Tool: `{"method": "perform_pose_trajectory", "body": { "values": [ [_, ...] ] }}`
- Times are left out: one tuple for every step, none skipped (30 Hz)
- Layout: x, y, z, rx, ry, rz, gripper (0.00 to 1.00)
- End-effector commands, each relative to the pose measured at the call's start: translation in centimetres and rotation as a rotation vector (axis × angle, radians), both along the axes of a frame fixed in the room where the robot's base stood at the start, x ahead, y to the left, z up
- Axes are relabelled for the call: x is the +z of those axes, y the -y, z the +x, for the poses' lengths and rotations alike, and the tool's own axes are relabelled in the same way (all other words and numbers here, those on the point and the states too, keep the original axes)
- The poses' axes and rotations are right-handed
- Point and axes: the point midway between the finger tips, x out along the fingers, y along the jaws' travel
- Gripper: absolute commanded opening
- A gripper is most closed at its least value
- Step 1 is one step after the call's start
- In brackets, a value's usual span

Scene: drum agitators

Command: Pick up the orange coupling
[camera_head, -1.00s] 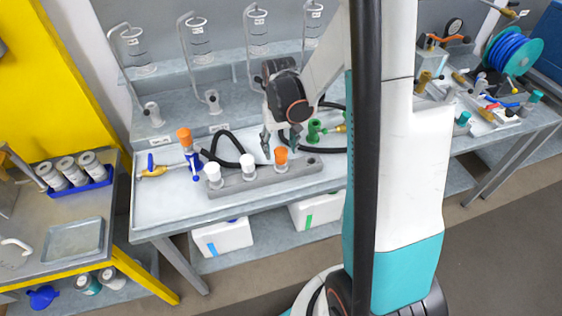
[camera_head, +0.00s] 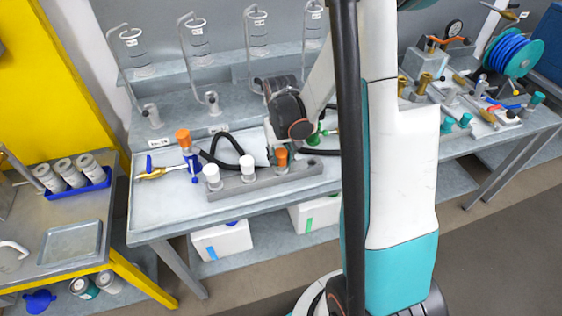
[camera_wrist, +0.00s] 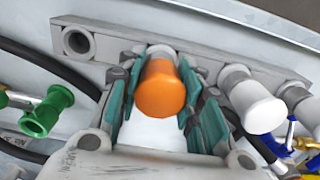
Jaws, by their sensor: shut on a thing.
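The orange coupling (camera_head: 281,158) stands at the grey rack (camera_head: 232,187), towards its right end. In the wrist view the orange coupling (camera_wrist: 160,88) is in the middle, with its round end facing the camera and its grey lower part at the rack. My gripper (camera_wrist: 158,95) has its teal-padded fingers on both sides of the coupling and is shut on it. In the head view my gripper (camera_head: 277,150) is at the coupling, its fingertips partly hidden by my wrist.
Two white couplings (camera_head: 212,172) (camera_head: 247,163) stand in the same rack, left of the orange one. An empty rack hole (camera_wrist: 77,40) shows on the other side. A blue fitting with an orange top (camera_head: 184,138) stands at the left. A green fitting (camera_wrist: 47,112) and black hose lie close by.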

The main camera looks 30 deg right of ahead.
Motion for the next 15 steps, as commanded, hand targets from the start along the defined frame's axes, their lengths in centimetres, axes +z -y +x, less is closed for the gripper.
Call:
{"method": "perform_pose_trajectory", "body": {
  "values": [
    [0.0, 0.0, 0.0, 0.000, 0.000, 0.000, 0.00],
    [0.0, 0.0, 0.0, 0.000, 0.000, 0.000, 0.00],
    [0.0, 0.0, 0.0, 0.000, 0.000, 0.000, 0.00],
    [0.1, 0.0, 0.0, 0.000, 0.000, 0.000, 0.00],
    [0.1, 0.0, 0.0, 0.000, 0.000, 0.000, 0.00],
    [0.3, 0.0, 0.0, 0.000, 0.000, 0.000, 0.00],
    [0.4, 0.0, 0.0, 0.000, 0.000, 0.000, 0.00],
    [0.6, 0.0, 0.0, 0.000, 0.000, 0.000, 0.00],
    [0.9, 0.0, 0.0, 0.000, 0.000, 0.000, 0.00],
    [1.2, 0.0, 0.0, 0.000, 0.000, 0.000, 0.00],
    [1.5, 0.0, 0.0, 0.000, 0.000, 0.000, 0.00],
    [2.1, 0.0, 0.0, 0.000, 0.000, 0.000, 0.00],
    [2.6, 0.0, 0.0, 0.000, 0.000, 0.000, 0.00],
    [3.1, 0.0, 0.0, 0.000, 0.000, 0.000, 0.00],
    [3.9, 0.0, 0.0, 0.000, 0.000, 0.000, 0.00]
  ]
}}
